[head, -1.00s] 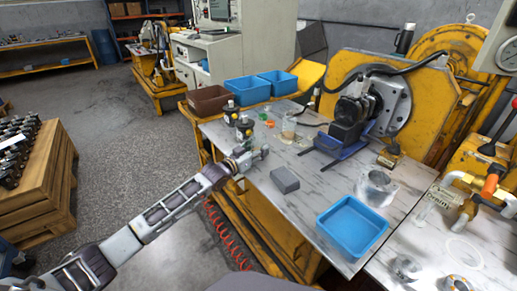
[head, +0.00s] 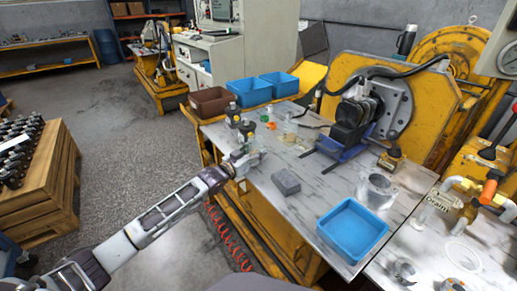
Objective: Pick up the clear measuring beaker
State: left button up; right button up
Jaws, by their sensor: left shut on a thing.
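My left gripper (head: 257,156) is at the left edge of the marble-topped table (head: 310,185). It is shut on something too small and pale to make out. A small clear beaker (head: 291,129) stands upright farther back, up and right of the gripper and apart from it, with an amber tint low down. A larger clear vessel (head: 376,189) stands on the right part of the table, well away from the gripper. I cannot tell from this view which one is the measuring beaker. My right gripper is not in view.
A grey block (head: 286,182) lies right of my left gripper, with a blue tray (head: 352,230) at the front. Small bottles (head: 246,130) stand just behind the gripper. A dark motor (head: 352,120) on a blue support stands at the back. The table's middle is mostly clear.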

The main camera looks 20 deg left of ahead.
pick_arm(q)
jog(key=p+v, duration=0.1)
jog(key=v, duration=0.4)
jog(key=shift+s+r+p, duration=0.1)
jog(key=shift+s+p, duration=0.05)
jog(key=shift+p, duration=0.15)
jog(key=shift+v, duration=0.8)
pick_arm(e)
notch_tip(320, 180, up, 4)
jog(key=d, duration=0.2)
pick_arm(q)
jog(key=p+v, duration=0.1)
jog(key=v, duration=0.1)
jog(key=p, duration=0.2)
send_near(251, 153)
jog(key=v, duration=0.3)
jog(key=shift+s, duration=0.2)
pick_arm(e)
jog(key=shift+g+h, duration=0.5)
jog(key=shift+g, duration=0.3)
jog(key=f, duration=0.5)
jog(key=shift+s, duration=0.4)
pick_arm(q)
jog(key=shift+w+a, duration=0.1)
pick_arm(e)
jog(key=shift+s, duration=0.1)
